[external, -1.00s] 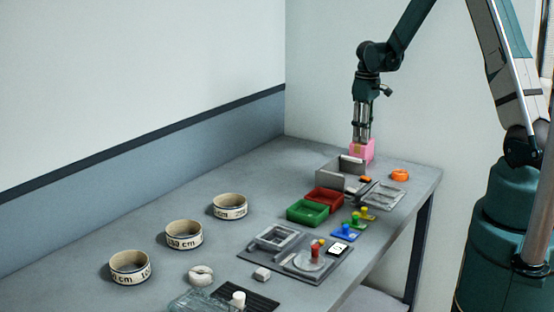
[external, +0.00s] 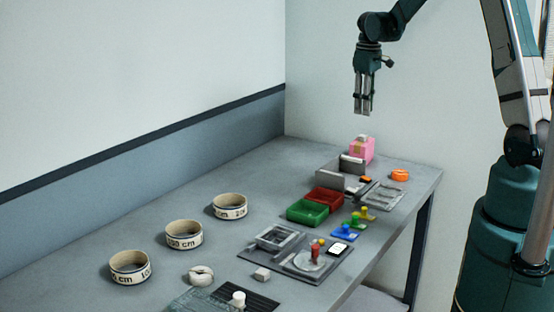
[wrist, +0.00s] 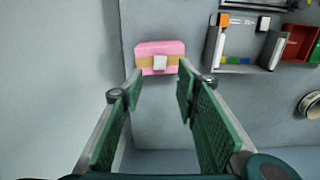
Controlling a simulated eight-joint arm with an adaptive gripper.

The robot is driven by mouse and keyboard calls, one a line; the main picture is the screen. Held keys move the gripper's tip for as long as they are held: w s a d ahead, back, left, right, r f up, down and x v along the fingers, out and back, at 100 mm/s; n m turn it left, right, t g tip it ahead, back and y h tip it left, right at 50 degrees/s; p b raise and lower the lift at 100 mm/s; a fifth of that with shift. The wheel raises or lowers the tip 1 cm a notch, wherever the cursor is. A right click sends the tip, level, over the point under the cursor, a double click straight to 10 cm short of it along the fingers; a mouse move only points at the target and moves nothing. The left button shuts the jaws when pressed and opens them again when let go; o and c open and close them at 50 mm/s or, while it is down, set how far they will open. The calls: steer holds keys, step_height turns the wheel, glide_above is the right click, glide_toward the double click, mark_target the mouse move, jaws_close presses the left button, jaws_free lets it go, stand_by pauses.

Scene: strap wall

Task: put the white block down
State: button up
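A small white block (wrist: 159,63) shows in the wrist view against the pink box with a yellow band (wrist: 147,48). It seems to rest on that box, beyond my fingertips. Another small pale block (external: 262,274) lies on the near part of the table.
A grey divided holder (external: 340,178) stands just in front of the pink box. The wall runs along the table's left side.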

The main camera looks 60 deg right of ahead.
steer(key=shift+r, duration=1)
steer(key=s+a+r+t, duration=0.1)
steer(key=s+a+r, duration=0.1)
steer(key=a+r, duration=0.45)
steer(key=s+a+r+t+h, duration=0.1)
steer(key=a+r, duration=0.2)
steer(key=a, duration=0.6)
steer(key=s+a+r+t, duration=0.15)
steer(key=a+r, duration=0.25)
steer(key=a, duration=0.4)
steer(key=s+a+r+t+y, duration=0.1)
steer(key=s+a+t, duration=0.2)
steer(key=s+a, duration=1.4)
steer(key=shift+a+r+t, duration=0.2)
steer(key=shift+a+t, duration=0.15)
steer(key=shift+a, duration=1.65)
